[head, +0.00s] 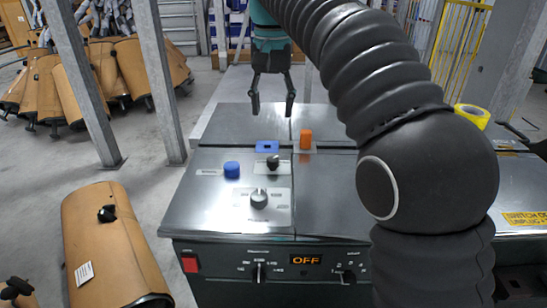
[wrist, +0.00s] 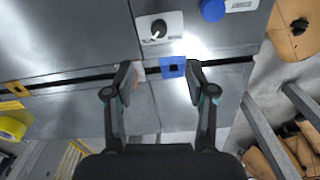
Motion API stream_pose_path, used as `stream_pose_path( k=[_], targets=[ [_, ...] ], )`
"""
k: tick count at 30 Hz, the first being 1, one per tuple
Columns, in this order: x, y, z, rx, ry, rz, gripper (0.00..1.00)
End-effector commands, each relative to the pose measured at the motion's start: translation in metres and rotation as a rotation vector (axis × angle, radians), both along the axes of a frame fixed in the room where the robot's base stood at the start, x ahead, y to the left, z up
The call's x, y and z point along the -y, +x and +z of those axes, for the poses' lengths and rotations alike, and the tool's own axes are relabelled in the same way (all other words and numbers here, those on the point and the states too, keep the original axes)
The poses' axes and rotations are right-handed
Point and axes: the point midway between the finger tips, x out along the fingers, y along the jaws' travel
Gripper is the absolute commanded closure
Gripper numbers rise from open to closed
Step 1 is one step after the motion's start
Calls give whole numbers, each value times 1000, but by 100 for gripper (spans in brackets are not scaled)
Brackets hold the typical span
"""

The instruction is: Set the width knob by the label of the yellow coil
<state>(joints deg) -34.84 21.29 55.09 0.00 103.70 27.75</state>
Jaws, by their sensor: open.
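The yellow coil (head: 472,115) lies on the right part of the bench in the head view, partly behind my arm. It also shows at the left edge of the wrist view (wrist: 12,127); I can read no label on it. Two more knobs (head: 258,272) (head: 346,275) are on the front panel. The markings are too small to tell which is the width knob. My gripper (head: 273,107) is open and empty, above the bench's back part.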

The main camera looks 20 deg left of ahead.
Motion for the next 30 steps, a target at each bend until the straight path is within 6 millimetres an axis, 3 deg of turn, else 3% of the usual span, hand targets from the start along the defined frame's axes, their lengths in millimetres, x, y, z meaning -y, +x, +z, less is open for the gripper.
stream_pose_path(
  k=[18,24,30],
  targets=[
    [2,-1,-107,0,0,0,45],
    [1,-1,-126,0,0,0,45],
    [1,0,-131,2,1,0,45]
  ],
)
